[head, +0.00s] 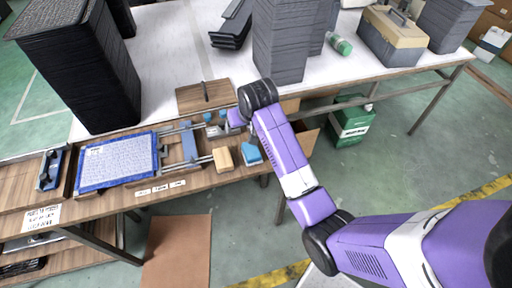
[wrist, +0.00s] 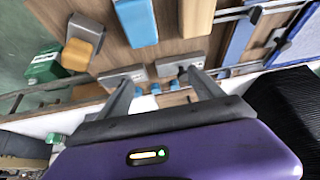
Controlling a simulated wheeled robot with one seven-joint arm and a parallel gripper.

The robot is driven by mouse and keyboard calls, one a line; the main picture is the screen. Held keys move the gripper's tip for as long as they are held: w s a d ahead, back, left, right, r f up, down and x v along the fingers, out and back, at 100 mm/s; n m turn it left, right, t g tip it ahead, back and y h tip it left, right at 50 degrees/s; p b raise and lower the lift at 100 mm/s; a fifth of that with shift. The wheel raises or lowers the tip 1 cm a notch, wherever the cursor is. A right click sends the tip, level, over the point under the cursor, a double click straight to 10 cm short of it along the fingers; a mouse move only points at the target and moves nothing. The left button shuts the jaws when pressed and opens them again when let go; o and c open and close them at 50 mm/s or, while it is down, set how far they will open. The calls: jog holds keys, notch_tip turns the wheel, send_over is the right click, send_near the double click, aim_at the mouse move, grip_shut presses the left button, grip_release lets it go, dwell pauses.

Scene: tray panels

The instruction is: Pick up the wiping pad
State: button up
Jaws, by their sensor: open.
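A light-blue block (head: 250,152) lies at the right front of the wooden tray panel and looks like the wiping pad. It also shows at the top of the wrist view (wrist: 135,20). A tan block (head: 223,158) lies just to its left; it also shows in the wrist view (wrist: 197,17). Which of the two is the pad is not certain. My gripper (head: 224,131) is over the tray panel, behind both blocks. In the wrist view my gripper (wrist: 152,76) has its fingers spread, with nothing between the tips. Neither finger touches a block.
Small blue knobs (head: 207,117) stand near my gripper. Metal rails and a blue strip (head: 189,147) lie to the left, then a blue-framed white textured panel (head: 118,161). A tall black stack (head: 85,75) and a grey stack (head: 281,45) rise behind. The table's front edge is close.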

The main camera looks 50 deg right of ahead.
aim_at(252, 150)
jog(key=s+f, duration=0.1)
jog(key=s+a+f+g, duration=0.1)
jog(key=s, duration=0.1)
jog(key=s+f+g+y, duration=0.1)
jog(key=shift+s+a+f, duration=0.1)
jog(key=shift+s+a, duration=0.1)
jog(key=shift+s, duration=0.15)
jog(key=shift+f+m+g, duration=0.3)
jog(key=shift+p+x, duration=0.55)
jog(key=shift+x, duration=2.95)
jog(key=shift+d, duration=0.1)
jog(key=c, duration=1.5)
jog(key=shift+r+p, duration=0.7)
jog(key=shift+r, duration=9.35)
